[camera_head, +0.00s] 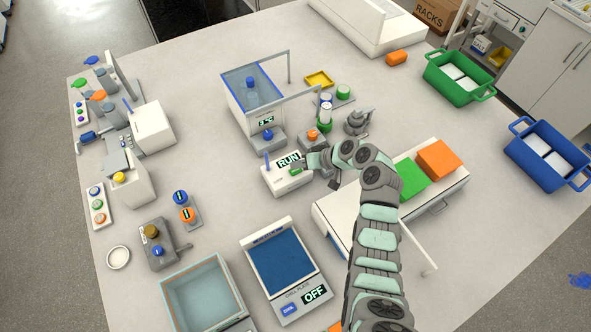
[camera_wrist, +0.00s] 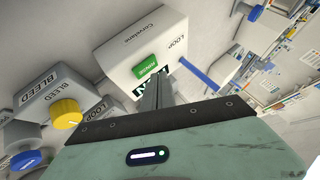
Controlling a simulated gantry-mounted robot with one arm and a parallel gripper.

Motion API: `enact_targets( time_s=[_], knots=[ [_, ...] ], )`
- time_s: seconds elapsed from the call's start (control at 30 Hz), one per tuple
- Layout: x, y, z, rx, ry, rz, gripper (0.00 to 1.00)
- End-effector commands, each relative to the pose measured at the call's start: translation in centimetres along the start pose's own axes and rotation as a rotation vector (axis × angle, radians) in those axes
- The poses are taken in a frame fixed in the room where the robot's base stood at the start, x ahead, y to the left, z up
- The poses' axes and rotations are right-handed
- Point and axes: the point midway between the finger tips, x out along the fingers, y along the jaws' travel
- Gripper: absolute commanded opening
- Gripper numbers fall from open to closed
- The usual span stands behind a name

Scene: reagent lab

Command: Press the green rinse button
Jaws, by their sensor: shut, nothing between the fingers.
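A white box (camera_head: 287,181) with a display reading RUN stands near the middle of the table. A green button (camera_head: 295,171) sits on it and faces up. In the wrist view the green button (camera_wrist: 146,67) carries a label that seems to read RINSE. My gripper (camera_head: 312,160) is at the right side of the box, close to the display and the button. In the wrist view its shut, empty fingertips (camera_wrist: 157,84) are just below the button and partly cover the RUN display. I cannot tell whether they touch the box or the button.
A blue lever (camera_wrist: 200,75) rises from the box beside the display. A clear bath with a blue rim (camera_head: 240,95) stands behind the box. A drawer unit (camera_head: 335,215) is at the right.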

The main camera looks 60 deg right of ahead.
Motion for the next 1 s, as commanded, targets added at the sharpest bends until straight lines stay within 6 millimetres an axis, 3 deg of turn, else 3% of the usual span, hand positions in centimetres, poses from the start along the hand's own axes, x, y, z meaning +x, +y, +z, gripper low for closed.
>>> enact_targets(
  time_s=[1.0],
  knots=[
    [0.63,0.45,0.46,0.0,0.0,0.0,0.0]
  ],
)
